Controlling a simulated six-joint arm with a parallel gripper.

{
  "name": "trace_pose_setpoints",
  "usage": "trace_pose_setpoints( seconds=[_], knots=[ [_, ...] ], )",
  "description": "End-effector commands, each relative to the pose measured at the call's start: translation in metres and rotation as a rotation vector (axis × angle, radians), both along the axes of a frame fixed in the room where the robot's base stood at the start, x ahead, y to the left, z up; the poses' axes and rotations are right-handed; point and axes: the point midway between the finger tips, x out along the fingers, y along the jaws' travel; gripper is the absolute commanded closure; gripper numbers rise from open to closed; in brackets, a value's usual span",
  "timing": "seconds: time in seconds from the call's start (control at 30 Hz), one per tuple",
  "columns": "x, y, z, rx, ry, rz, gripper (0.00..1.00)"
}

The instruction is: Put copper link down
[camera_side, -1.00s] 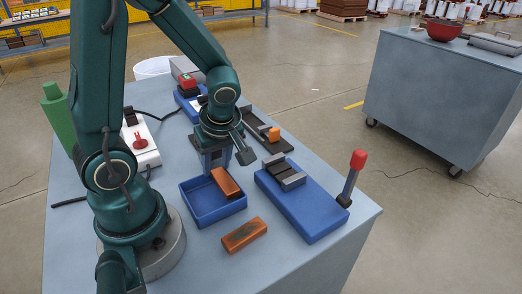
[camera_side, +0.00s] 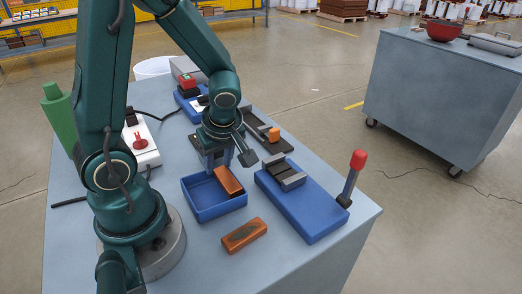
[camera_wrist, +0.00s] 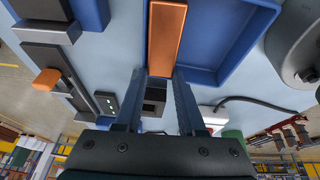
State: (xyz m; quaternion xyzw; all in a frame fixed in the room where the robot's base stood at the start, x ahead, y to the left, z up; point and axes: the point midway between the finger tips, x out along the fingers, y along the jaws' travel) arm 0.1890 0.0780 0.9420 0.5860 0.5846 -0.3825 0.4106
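A copper link (camera_side: 229,181), a plain copper-coloured bar, is at my gripper (camera_side: 217,163), at the right side of the open blue tray (camera_side: 198,214). In the wrist view the near end of the link (camera_wrist: 167,38) lies between the fingertips of my gripper (camera_wrist: 163,77), which is shut on it. The link overlaps the tray's wall (camera_wrist: 205,72) there. Whether its underside touches the tray cannot be told. A second copper-coloured bar (camera_side: 244,235) with a dark top patch lies on the table in front of the tray.
A blue fixture (camera_side: 315,215) with dark and grey blocks and a red-knobbed lever (camera_side: 353,178) stands to the right. A dark tray with an orange block (camera_side: 274,134) is behind. A white box with a red switch (camera_side: 139,142) is at left. Bare table (camera_side: 205,265) lies in front.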

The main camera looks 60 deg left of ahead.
Motion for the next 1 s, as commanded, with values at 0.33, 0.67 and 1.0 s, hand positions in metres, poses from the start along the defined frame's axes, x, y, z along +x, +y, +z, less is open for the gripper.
trace_pose_setpoints(
  seconds=[0.33,0.67,1.0],
  knots=[
    [-0.006,-0.031,0.049,-0.032,0.026,-0.014,0.31],
    [-0.007,-0.045,0.090,-0.031,0.032,-0.012,0.31],
    [-0.016,-0.066,0.104,-0.097,0.034,-0.388,0.31]
  ],
)
